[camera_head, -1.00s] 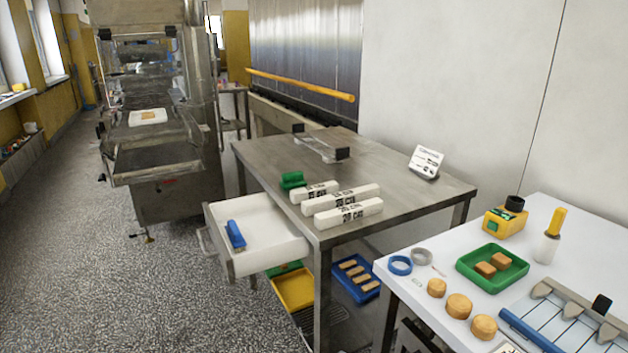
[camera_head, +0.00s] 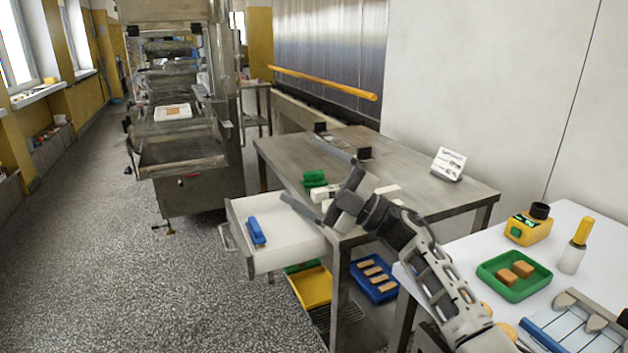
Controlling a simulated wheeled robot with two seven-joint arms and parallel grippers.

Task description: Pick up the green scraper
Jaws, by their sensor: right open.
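The green scraper (camera_head: 314,179) lies on the steel table (camera_head: 400,166) near its left edge, behind white lettered blocks (camera_head: 386,193). My right gripper (camera_head: 302,168) is open over that edge, its two fingers spread and pointing left. In the picture the scraper shows between the fingers. I cannot tell how high the gripper is above the table, and I see no contact with the scraper. The gripper hides most of the white blocks. My left gripper is not in view.
An open white drawer (camera_head: 290,247) holding a blue scraper (camera_head: 256,231) sticks out below the table's left edge. A sign (camera_head: 448,164) stands at the table's right. A white table (camera_head: 570,215) at right carries a green tray (camera_head: 490,268) and a yellow device (camera_head: 528,226).

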